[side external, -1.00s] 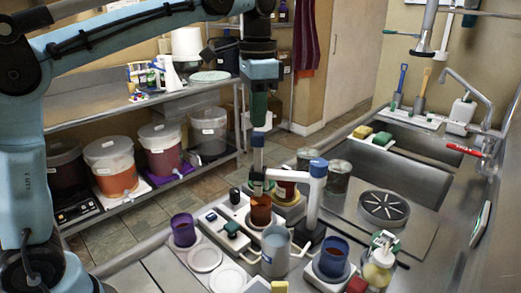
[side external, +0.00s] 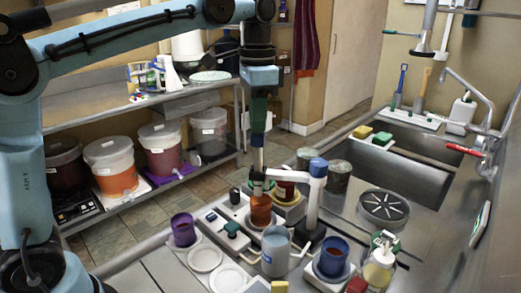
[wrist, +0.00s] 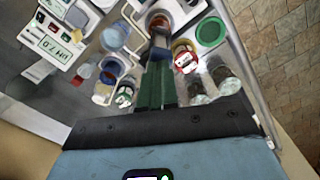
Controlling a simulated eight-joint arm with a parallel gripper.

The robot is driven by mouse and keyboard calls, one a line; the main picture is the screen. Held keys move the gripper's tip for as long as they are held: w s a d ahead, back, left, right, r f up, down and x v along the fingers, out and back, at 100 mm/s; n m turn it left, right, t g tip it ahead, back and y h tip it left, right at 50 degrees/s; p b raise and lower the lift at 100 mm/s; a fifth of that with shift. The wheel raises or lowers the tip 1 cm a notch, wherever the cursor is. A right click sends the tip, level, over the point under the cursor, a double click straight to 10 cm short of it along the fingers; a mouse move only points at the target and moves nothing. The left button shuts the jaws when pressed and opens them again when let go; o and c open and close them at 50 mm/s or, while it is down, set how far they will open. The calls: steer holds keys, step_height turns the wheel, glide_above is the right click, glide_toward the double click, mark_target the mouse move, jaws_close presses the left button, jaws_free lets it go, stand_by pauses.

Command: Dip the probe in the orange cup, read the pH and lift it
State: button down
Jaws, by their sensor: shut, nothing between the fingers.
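The orange cup (side external: 261,214) stands upright on a white base, left of a white stand (side external: 312,205) with a blue knob. The stand's white arm (side external: 292,175) reaches left to just above the cup. My gripper (side external: 258,172) is shut, pointing down at that arm's end over the cup. I cannot tell whether it touches the arm. The probe is not clearly visible; the gripper and arm end cover that spot. In the wrist view, the closed green fingers (wrist: 157,75) point towards the cup (wrist: 158,20). A meter (wrist: 55,38) there appears to read pH 7.0.
A purple cup (side external: 183,230), a light-blue mug (side external: 275,250) and a dark-blue cup (side external: 332,257) stand around the cup. Glass jars (side external: 338,177) stand behind the stand. A soap bottle (side external: 380,262) is at the front right.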

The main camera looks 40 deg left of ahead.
mark_target(258, 143)
steer(key=shift+f, duration=2.9)
steer(key=shift+r, duration=2.5)
